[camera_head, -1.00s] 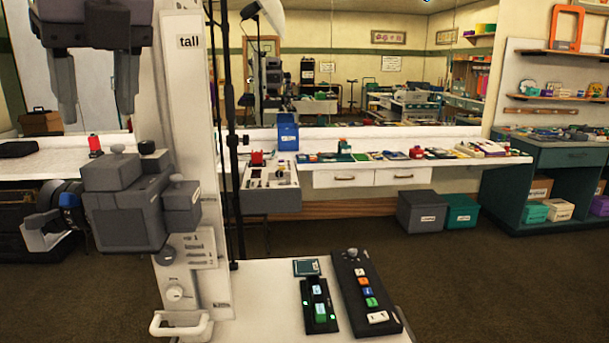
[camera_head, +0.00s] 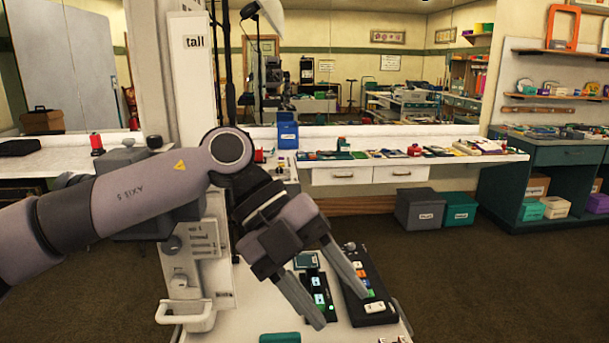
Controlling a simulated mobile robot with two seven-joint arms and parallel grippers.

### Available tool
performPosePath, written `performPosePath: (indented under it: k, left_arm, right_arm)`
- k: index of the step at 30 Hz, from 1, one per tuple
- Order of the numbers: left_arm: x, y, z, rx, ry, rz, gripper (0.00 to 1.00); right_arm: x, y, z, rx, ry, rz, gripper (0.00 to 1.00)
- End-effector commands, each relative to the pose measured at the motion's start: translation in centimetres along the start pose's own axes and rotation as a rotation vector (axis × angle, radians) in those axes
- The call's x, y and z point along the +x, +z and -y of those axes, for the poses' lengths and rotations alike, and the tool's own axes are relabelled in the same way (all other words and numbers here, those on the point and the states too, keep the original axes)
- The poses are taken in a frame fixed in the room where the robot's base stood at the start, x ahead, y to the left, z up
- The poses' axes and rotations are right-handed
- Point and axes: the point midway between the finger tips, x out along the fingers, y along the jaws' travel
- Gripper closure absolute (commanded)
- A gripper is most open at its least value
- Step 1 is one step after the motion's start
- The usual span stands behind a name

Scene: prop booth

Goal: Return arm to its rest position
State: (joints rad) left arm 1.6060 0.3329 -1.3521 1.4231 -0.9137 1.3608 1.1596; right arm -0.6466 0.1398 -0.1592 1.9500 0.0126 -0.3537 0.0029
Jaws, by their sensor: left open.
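My left arm comes in from the left across the white column (camera_head: 195,80) labelled "tall". My left gripper (camera_head: 340,310) points down and to the right, its two fingers spread apart with nothing between them. It hangs in front of the white worktop (camera_head: 235,318). Its fingers partly hide a black panel (camera_head: 331,314) with labelled blocks and lit green dots, and a dark tray (camera_head: 383,317) with coloured blocks. I cannot tell whether the fingers touch them. My right gripper is not in view.
A teal square (camera_head: 306,260) lies behind the black panel. A green item (camera_head: 280,338) shows at the lower edge. A white handle (camera_head: 186,316) juts out at the column's foot. A long counter (camera_head: 440,163) stands behind with bins (camera_head: 420,209) under it. Floor at right is clear.

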Motion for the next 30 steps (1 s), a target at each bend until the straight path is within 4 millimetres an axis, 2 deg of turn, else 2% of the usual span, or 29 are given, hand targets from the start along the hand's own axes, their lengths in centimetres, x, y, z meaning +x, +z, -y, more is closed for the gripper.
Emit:
performPosePath:
  k: [1, 3, 7, 12, 17, 23, 26, 30]
  left_arm:
    - [1.5, -0.5, 0.4, 0.014, -0.074, -0.065, 0.48]
    - [2.9, -1.2, 1.3, 0.033, -0.188, -0.137, 0.48]
    - [4.6, -2.2, 2.8, 0.042, -0.409, -0.249, 0.48]
    - [5.1, -2.6, 4.2, 0.005, -0.710, -0.345, 0.48]
    - [4.4, -1.7, 4.5, -0.084, -0.992, -0.381, 0.48]
    - [3.1, 1.3, 2.6, -0.266, -1.318, -0.350, 0.48]
    - [2.7, 3.3, 0.7, -0.384, -1.461, -0.305, 0.48]
    - [2.7, 6.3, -3.4, -0.576, -1.629, -0.210, 0.48]
  right_arm:
    - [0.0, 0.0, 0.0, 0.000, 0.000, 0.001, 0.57]
    - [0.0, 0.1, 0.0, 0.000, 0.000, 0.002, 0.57]
    - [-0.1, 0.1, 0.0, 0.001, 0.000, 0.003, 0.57]
    - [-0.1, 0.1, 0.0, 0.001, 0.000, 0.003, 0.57]
    - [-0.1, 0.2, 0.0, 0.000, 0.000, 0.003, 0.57]
    - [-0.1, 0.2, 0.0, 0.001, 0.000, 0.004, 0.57]
    - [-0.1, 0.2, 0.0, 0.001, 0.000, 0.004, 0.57]
    - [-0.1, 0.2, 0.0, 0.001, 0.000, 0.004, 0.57]
